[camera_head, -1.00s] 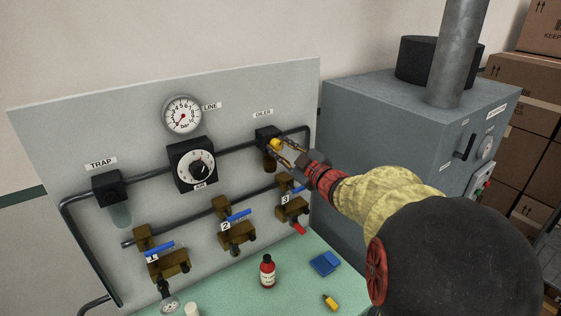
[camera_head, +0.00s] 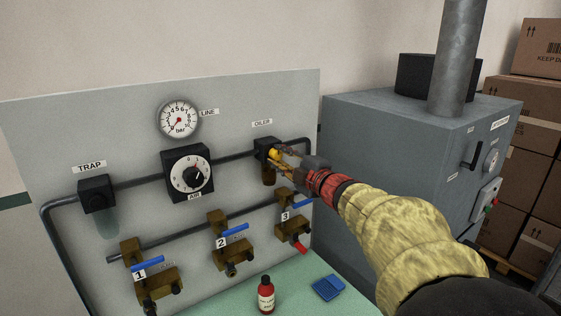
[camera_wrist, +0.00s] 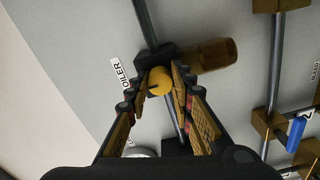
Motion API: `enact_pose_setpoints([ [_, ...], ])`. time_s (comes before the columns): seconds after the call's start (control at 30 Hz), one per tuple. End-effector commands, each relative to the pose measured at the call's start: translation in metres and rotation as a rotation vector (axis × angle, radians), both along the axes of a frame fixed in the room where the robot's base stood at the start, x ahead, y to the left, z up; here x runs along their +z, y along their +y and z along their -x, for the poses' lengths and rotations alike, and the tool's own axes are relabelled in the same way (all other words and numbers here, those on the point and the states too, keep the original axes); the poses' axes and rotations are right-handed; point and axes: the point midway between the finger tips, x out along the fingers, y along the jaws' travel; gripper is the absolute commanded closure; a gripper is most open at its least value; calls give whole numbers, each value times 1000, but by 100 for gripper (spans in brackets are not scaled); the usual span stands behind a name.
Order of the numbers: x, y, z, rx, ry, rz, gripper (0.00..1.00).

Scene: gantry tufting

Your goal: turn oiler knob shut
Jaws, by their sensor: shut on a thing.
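The oiler (camera_head: 264,146) is a black block with an amber bowl below it, on the pipe under the OILER label at the panel's right. Its round yellow knob (camera_wrist: 159,80) shows in the wrist view with a dark slot on its face. My gripper (camera_head: 277,155) reaches in from the right and is shut on the knob. In the wrist view the two fingertips (camera_wrist: 161,81) lie on either side of the knob. The fingers partly cover the knob in the head view.
The AIR dial (camera_head: 188,172), LINE gauge (camera_head: 179,119) and TRAP block (camera_head: 97,194) are left on the panel. Valves with blue levers (camera_head: 235,230) sit below. A grey cabinet (camera_head: 400,150) is at right.

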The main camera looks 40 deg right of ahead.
Motion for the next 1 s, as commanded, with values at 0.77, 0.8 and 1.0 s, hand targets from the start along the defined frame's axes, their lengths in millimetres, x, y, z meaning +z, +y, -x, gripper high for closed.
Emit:
enact_pose_setpoints([
  [0.77, 0, 0, 0, 0, 1, 6, 58],
  [0.8, 0, 0, 0, 0, 1, 6, 58],
  [1.0, 0, 0, 0, 0, 0, 6, 58],
])
